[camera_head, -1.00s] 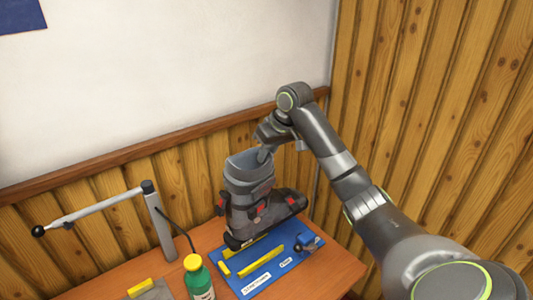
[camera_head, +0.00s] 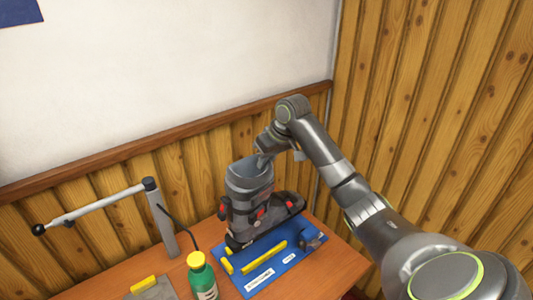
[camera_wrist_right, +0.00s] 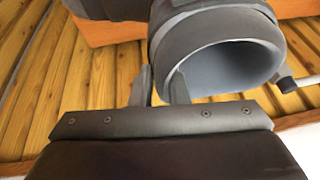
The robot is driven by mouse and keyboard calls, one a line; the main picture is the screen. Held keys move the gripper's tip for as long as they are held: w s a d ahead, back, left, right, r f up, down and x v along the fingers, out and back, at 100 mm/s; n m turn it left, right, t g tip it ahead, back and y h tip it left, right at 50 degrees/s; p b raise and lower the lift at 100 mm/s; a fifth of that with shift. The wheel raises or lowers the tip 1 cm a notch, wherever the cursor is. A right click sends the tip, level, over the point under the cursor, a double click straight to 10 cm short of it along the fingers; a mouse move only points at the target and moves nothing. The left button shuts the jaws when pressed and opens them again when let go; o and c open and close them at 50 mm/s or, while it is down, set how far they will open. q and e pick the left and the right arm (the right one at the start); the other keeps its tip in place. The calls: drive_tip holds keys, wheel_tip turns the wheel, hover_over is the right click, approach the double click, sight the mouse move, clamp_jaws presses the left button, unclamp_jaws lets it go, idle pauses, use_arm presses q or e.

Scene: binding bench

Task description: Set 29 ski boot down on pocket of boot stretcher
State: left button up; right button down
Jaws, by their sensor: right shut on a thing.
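The ski boot (camera_head: 256,212) is dark grey with red buckle details and a lighter grey cuff. It is upright over the blue boot stretcher (camera_head: 282,279), its toe pointing right; I cannot tell whether its sole touches. My right gripper (camera_head: 263,158) is shut on the rim of the boot's cuff. In the right wrist view the gripper's fingers (camera_wrist_right: 160,85) are at the cuff wall, beside the open grey boot top (camera_wrist_right: 228,62). The stretcher has yellow bars (camera_head: 264,257) and white labels. The boot hides the stretcher's back part. My left gripper is out of view.
A green bottle with a yellow cap (camera_head: 202,277) stands left of the stretcher. A grey post with a long lever arm (camera_head: 160,218) stands behind it. A grey plate with a yellow bar (camera_head: 153,290) lies at the front left. A wooden wall closes the right side.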

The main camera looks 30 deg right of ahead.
sight(269, 194)
drive_tip(key=shift+f+b, duration=1.3)
drive_tip(key=shift+f, duration=0.15)
wheel_tip(269, 194, down, 2)
drive_tip(key=b, duration=0.3)
drive_tip(key=shift+f, duration=2.2)
